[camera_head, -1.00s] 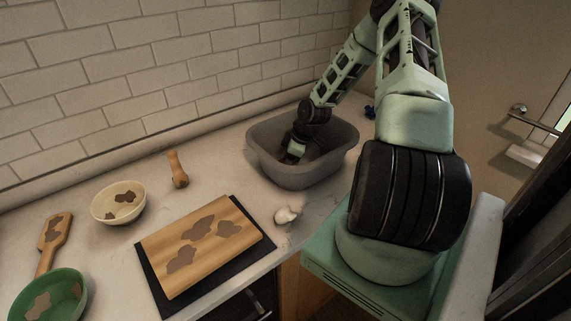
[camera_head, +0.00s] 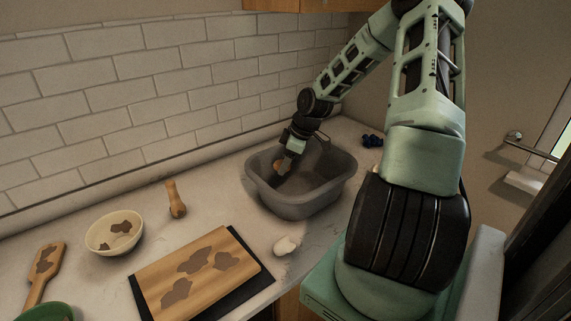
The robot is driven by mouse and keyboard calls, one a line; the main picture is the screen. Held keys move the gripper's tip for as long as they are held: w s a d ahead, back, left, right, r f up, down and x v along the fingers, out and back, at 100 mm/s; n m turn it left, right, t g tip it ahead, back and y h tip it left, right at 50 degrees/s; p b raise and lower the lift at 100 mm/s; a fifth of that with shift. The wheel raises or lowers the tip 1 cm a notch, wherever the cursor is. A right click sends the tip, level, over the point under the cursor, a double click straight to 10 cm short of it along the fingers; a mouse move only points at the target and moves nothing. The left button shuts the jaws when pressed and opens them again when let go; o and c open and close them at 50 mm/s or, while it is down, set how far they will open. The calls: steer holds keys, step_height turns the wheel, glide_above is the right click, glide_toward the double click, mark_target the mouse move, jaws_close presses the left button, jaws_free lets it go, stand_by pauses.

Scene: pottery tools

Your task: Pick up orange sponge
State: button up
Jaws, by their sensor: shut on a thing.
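The orange sponge (camera_head: 282,167) shows as a small orange-brown piece at the tip of my gripper (camera_head: 286,160). My gripper is shut on it, over the left part of the grey basin (camera_head: 311,207). The sponge is held within the basin's opening, and I cannot tell whether it is clear of the basin floor. Most of the sponge is small in view and partly covered by the fingers.
A wooden board (camera_head: 203,276) on a dark mat lies left of the basin, with a white lump (camera_head: 286,246) between. A wooden tool (camera_head: 176,200), a cream bowl (camera_head: 114,233), a paddle (camera_head: 43,268) and a green bowl (camera_head: 46,312) stand left. A dark blue object (camera_head: 372,141) lies behind the basin.

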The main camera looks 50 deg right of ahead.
steer(key=shift+r+p, duration=2.75)
steer(key=shift+r, duration=0.3)
steer(key=shift+s+f, duration=0.1)
